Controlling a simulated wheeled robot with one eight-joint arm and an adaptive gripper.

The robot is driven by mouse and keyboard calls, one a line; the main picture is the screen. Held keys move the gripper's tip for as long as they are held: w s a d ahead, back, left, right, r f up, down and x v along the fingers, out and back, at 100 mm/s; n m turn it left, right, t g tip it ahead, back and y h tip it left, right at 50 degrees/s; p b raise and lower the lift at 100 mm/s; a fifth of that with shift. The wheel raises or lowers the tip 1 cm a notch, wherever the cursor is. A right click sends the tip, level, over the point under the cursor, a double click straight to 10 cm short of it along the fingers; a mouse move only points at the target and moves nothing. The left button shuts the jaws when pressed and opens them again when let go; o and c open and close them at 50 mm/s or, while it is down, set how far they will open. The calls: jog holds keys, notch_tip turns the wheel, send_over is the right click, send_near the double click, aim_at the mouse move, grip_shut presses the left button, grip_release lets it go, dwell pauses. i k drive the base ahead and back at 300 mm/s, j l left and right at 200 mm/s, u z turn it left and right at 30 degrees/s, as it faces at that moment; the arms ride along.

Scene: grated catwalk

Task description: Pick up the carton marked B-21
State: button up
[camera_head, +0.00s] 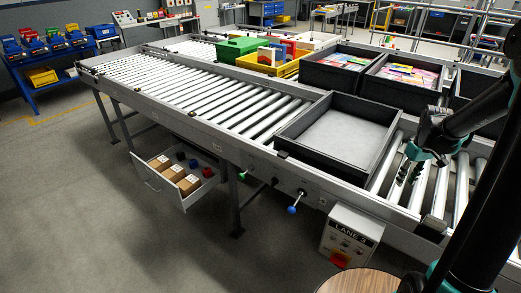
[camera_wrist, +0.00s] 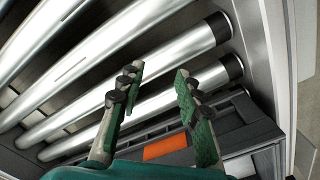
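Three brown cartons with pale labels lie in a row in an open drawer (camera_head: 160,190) below the conveyor: a far one (camera_head: 159,162), a middle one (camera_head: 174,172) and a near one (camera_head: 189,184). The labels are too small to read, so I cannot tell which is B-21. My gripper (camera_head: 408,174) is over the bare rollers at the right, far from the drawer. In the wrist view my gripper (camera_wrist: 158,76) has its two green-padded fingers apart, with nothing between them. No carton shows in that view.
Dark blue and red round items (camera_head: 206,172) share the drawer. A grey tray (camera_head: 281,142) sits on the conveyor between my gripper and the drawer. A blue-knobbed lever (camera_head: 292,209) and the LANE 3 box (camera_head: 349,237) stick out in front. The floor before the drawer is clear.

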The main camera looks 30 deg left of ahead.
aim_at(161, 164)
jog(key=k+j, duration=0.2)
jog(key=j, duration=0.15)
jog(key=k+j, duration=0.2)
jog(key=j, duration=0.2)
jog(key=j+u, duration=0.1)
jog(key=j, duration=0.35)
jog(key=i+j+u, duration=0.45)
jog(key=j, duration=0.25)
jog(key=i+j+u, duration=0.45)
jog(key=j, duration=0.15)
jog(key=i+j+u, duration=0.45)
